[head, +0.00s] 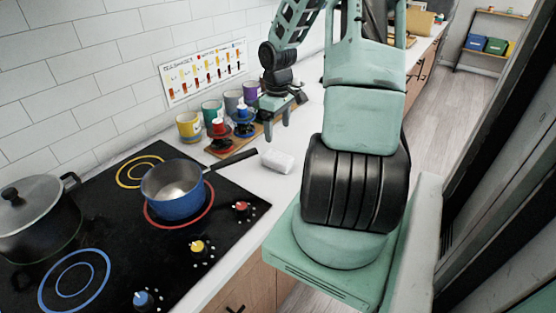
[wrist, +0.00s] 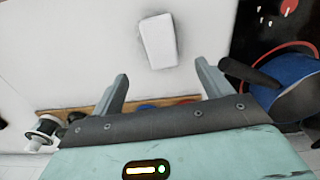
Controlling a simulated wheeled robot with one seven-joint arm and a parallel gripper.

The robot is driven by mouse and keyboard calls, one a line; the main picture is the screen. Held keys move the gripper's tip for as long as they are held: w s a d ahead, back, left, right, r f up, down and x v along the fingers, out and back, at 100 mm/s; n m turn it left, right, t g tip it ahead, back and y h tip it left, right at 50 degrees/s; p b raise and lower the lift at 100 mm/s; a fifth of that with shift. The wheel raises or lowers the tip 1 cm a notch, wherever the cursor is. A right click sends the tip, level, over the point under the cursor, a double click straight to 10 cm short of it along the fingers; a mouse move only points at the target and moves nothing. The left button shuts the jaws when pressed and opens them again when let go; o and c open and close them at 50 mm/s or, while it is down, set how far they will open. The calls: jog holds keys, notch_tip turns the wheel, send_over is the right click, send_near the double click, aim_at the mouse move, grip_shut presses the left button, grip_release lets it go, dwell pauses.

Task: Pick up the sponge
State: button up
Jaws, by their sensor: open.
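The white sponge (head: 277,160) lies on the white counter, just right of the blue pan's handle in the head view. In the wrist view the sponge (wrist: 158,41) lies flat beyond my fingertips, roughly centred between them. My gripper (head: 277,119) is open and empty. It hangs above the counter, behind the sponge in the head view and close to a wooden board. Both fingers of my gripper (wrist: 161,81) show in the wrist view, apart from the sponge.
A blue pan (head: 172,194) stands on the black cooktop (head: 115,235), its dark handle reaching towards the sponge. A grey pot (head: 35,215) stands far left. Several coloured cups (head: 190,126) and small red and blue items stand by the wall. Counter around the sponge is clear.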

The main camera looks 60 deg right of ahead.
aim_at(278, 156)
notch_tip(278, 156, down, 12)
jog(key=shift+r+p, duration=0.15)
jog(key=shift+p, duration=0.3)
jog(key=c, duration=1.1)
